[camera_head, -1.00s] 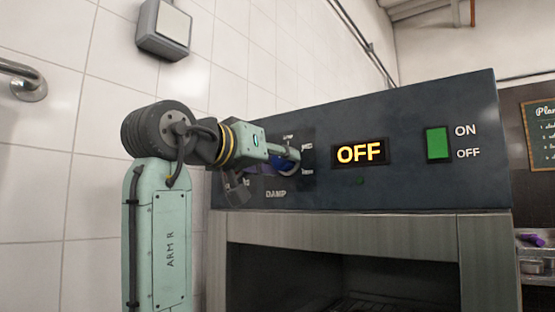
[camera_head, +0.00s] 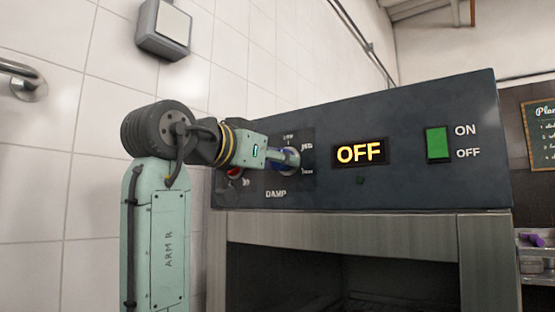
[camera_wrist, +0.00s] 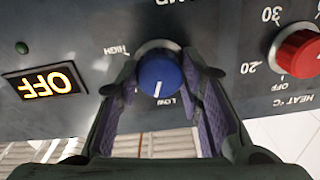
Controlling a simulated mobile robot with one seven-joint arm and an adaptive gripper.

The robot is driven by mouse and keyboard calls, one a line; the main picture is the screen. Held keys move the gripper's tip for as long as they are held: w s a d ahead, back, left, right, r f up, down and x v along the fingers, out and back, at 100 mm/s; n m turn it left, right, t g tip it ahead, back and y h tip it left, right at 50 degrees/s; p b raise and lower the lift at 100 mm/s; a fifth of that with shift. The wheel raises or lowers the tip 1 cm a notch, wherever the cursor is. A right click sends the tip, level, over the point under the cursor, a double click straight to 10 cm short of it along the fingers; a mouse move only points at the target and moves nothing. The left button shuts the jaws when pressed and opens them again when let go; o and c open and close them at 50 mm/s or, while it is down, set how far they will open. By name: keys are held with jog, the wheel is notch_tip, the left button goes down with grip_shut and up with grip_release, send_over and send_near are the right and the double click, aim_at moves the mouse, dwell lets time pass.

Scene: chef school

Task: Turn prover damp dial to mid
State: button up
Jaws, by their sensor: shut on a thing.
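The blue damp dial (camera_wrist: 160,78) sits on the prover's dark front panel, and its blue edge also shows in the head view (camera_head: 288,157). My gripper (camera_wrist: 161,76) is shut on the dial, one finger on each side; it also shows in the head view (camera_head: 285,155). In the upside-down wrist view, the dial's white pointer line points down, close to the LOW label and away from HIGH. The MID label is hidden there by a finger. In the head view the labels around the dial are small, with DAMP printed below.
A red heat dial (camera_wrist: 298,53) is close beside the damp dial. The orange OFF display (camera_head: 360,153) and the green ON/OFF switch (camera_head: 438,144) are to the right on the panel. A tiled wall (camera_head: 60,200) is on the left.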

jog(key=shift+m, duration=3.8)
jog(key=o, duration=1.2)
jog(key=shift+c, duration=0.2)
jog(key=v, duration=1.2)
jog(key=shift+s+f, duration=0.1)
